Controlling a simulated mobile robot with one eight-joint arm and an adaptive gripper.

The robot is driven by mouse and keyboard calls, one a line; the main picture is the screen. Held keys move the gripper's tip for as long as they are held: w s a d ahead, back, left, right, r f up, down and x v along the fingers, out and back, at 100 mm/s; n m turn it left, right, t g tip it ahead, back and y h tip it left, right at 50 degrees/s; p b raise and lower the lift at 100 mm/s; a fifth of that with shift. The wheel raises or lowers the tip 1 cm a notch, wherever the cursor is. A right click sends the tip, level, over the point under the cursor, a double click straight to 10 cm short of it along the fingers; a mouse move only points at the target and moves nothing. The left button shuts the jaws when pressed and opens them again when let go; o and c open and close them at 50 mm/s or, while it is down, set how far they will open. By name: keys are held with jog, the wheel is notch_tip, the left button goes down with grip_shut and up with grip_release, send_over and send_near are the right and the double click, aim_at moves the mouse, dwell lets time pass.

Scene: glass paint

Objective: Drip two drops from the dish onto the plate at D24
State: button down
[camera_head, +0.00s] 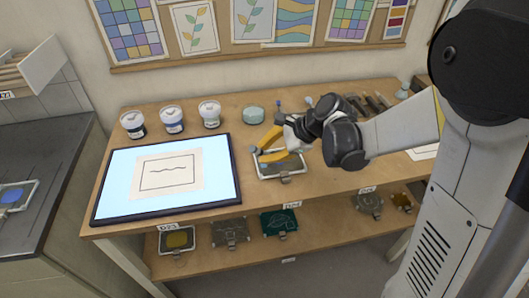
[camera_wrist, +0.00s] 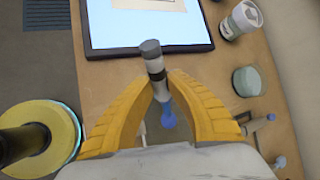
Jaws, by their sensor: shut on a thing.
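My gripper (camera_wrist: 160,82) is shut on a slim dropper-like tool (camera_wrist: 154,62) with a grey end, pale body, dark band and blue part. In the head view, my gripper's yellow fingers (camera_head: 267,146) are just above a framed plate (camera_head: 262,175) on the bench, partly hiding it. The held tool is not clear there. A round teal dish (camera_head: 254,115) stands at the back of the bench and also shows at the right of the wrist view (camera_wrist: 247,81). Shelf labels are tiny; one at the left looks like D23 (camera_head: 168,226). I cannot make out D24 for certain.
A lit panel with a line drawing (camera_head: 205,198) fills the bench's left side. Several lidded jars (camera_head: 172,120) stand behind it. Blue-tipped tools (camera_wrist: 262,123) lie near the dish.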

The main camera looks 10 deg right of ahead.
dwell(0.3)
jog(key=shift+r+p, duration=0.8)
jog(key=shift+r, duration=0.25)
jog(key=shift+r, duration=0.1)
notch_tip(320, 180, up, 4)
jog(key=p, duration=0.3)
